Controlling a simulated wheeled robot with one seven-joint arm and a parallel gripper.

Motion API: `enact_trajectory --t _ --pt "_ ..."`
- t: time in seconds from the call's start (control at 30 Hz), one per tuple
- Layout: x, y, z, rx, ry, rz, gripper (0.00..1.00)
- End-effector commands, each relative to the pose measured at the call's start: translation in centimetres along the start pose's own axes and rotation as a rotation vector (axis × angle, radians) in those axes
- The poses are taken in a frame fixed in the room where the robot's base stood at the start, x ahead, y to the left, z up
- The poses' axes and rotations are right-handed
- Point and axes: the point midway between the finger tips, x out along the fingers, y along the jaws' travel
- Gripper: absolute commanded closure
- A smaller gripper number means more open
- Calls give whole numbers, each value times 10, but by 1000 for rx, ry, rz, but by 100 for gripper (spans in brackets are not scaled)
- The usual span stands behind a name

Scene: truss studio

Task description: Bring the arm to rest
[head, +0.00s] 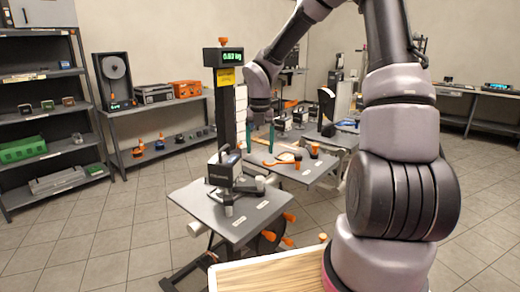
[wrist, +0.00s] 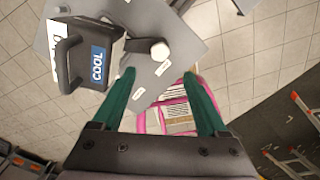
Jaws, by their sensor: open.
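My gripper (head: 260,147) hangs down from my raised arm in the head view, above the grey work tables. In the wrist view my gripper (wrist: 159,76) shows two green fingers spread well apart, with nothing held between them. My arm arches from the right foreground up past the top edge and down to the gripper. A dark device with a handle (head: 228,173) stands on the near grey table (head: 205,205), in front of the gripper. The wrist view shows a handled device with a blue COOL label (wrist: 98,65) on a grey plate.
A post with a green display (head: 222,57) stands beside the gripper. Orange-handled tools (head: 283,161) lie on the table behind. A wood-topped surface (head: 268,275) is at the bottom. Below the fingers, the wrist view shows a pink-edged item (wrist: 172,112). Shelves (head: 45,120) stand left; tiled floor is clear between.

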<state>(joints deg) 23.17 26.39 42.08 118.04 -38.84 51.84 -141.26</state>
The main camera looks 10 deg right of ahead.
Motion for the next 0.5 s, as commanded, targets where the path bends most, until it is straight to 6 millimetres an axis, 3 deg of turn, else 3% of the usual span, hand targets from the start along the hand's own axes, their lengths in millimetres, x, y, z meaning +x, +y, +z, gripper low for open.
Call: enact_trajectory --t 0.17,0.27,0.5 --pt "-6 -3 -2 56 -12 -8 24" --pt "-24 -12 -8 226 -45 -22 24" --pt "-95 -49 -44 993 -176 34 24"
